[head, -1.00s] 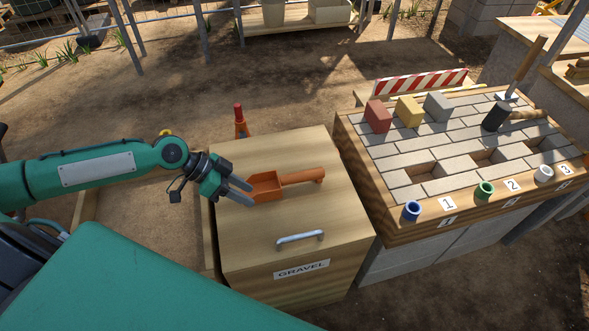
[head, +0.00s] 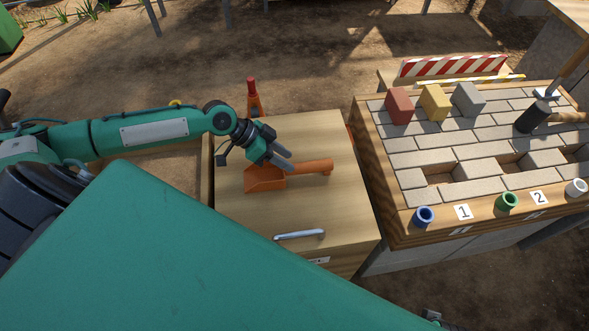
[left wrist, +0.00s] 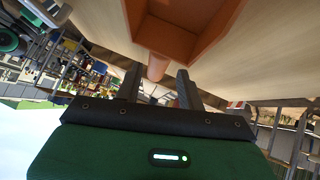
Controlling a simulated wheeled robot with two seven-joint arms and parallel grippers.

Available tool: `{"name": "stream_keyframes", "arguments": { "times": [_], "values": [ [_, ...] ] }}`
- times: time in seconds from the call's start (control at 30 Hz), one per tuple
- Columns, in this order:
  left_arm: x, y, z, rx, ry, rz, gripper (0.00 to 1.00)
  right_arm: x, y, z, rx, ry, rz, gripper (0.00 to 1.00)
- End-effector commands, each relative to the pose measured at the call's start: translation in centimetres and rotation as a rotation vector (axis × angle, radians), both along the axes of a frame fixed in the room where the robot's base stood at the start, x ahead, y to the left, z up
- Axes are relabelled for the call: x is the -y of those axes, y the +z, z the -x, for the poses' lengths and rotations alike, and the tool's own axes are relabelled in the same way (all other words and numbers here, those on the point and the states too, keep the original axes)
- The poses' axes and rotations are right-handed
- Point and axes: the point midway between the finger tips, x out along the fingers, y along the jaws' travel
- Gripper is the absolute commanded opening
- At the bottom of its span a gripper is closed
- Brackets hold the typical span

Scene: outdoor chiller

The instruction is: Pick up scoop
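The orange scoop (head: 264,181) lies on the wooden lid of the gravel box (head: 330,215), its handle pointing right. My left gripper (head: 287,164) is over the scoop, near where the handle meets the pan. In the left wrist view, the scoop's pan (left wrist: 180,30) fills the top and its handle appears in line with the gap between my left gripper's (left wrist: 158,76) two fingers. The fingers are apart, and I see no contact with the handle. My right gripper is not in view.
The lid has a metal handle (head: 299,235) near its front edge. A red-tipped orange object (head: 253,97) stands behind the box. To the right, a paved workbench (head: 450,160) holds red, yellow and grey blocks, a mallet (head: 533,117) and coloured cups. The lid's right part is clear.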

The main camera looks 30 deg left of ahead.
Motion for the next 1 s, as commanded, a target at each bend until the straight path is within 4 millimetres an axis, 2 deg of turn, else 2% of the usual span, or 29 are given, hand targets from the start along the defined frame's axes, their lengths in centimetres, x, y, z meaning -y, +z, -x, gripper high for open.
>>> {"name": "stream_keyframes", "arguments": {
  "times": [0.17,0.5,0.8,0.83,1.0],
  "values": [
    [0.6,-0.6,-0.3,0.001,0.0,0.001,0.39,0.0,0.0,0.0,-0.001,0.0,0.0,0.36],
    [3.6,-3.5,-1.4,0.002,0.001,0.001,0.39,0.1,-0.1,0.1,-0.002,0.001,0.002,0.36],
    [3.9,-3.8,-1.5,0.001,0.0,-0.001,0.39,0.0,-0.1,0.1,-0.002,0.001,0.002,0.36],
    [3.9,-3.8,-1.5,0.001,0.0,-0.001,0.37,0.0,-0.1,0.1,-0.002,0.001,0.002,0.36],
    [3.9,-3.8,-1.5,0.001,0.0,-0.001,0.03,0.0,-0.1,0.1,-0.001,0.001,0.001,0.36]
  ]
}}
